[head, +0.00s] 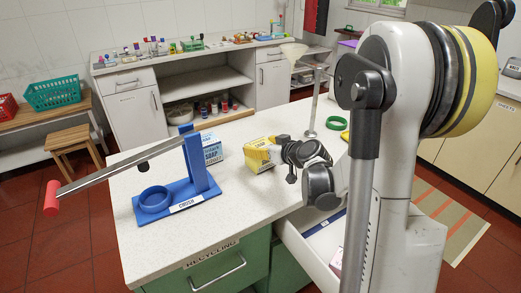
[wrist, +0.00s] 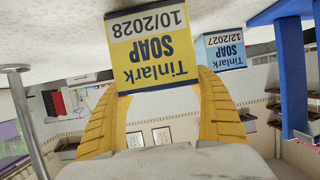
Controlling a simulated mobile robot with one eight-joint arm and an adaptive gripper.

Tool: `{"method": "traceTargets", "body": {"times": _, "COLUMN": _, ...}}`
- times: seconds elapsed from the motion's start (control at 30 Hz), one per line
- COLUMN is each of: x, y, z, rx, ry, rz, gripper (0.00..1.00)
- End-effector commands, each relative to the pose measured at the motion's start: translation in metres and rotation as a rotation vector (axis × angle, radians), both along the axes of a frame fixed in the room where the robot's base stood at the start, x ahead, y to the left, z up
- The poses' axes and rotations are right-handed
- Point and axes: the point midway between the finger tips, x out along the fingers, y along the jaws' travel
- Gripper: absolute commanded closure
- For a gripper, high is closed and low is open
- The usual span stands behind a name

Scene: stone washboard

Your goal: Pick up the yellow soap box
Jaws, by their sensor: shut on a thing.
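The yellow soap box (wrist: 150,45) is labelled "Tinlark SOAP 10/2028". In the wrist view it sits between the two yellow fingers of my gripper (wrist: 163,95), which are shut on its sides. In the head view the yellow soap box (head: 257,155) is at or just above the white counter, at the end of my gripper (head: 275,151). The gripper partly covers it, and I cannot tell whether its base touches the counter. A light blue soap box (wrist: 224,50), labelled "12/2027", stands beside it; it also shows in the head view (head: 212,150).
A blue press (head: 180,199) with a long red-tipped lever stands left of the boxes. A metal stand (head: 312,115) and a green ring (head: 337,123) are behind and right. An open drawer (head: 318,243) juts out in front. The counter's front left (head: 235,222) is clear.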

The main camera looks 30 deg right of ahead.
Motion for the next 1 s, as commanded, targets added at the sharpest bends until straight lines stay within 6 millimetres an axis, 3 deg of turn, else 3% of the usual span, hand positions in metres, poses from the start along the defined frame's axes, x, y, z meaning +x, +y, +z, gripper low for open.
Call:
{"method": "traceTargets", "body": {"times": 0.17, "x": 0.000, "y": 0.000, "z": 0.020, "rx": 0.001, "ry": -0.001, "rz": 0.000, "gripper": 0.67}}
{"method": "traceTargets", "body": {"times": 0.3, "x": 0.000, "y": -0.001, "z": 0.047, "rx": 0.001, "ry": -0.001, "rz": -0.001, "gripper": 0.67}}
{"method": "traceTargets", "body": {"times": 0.7, "x": 0.033, "y": -0.079, "z": 0.092, "rx": 0.000, "ry": 0.000, "rz": -0.002, "gripper": 0.67}}
{"method": "traceTargets", "body": {"times": 1.0, "x": 0.045, "y": -0.105, "z": 0.107, "rx": 0.001, "ry": -0.001, "rz": -0.001, "gripper": 0.67}}
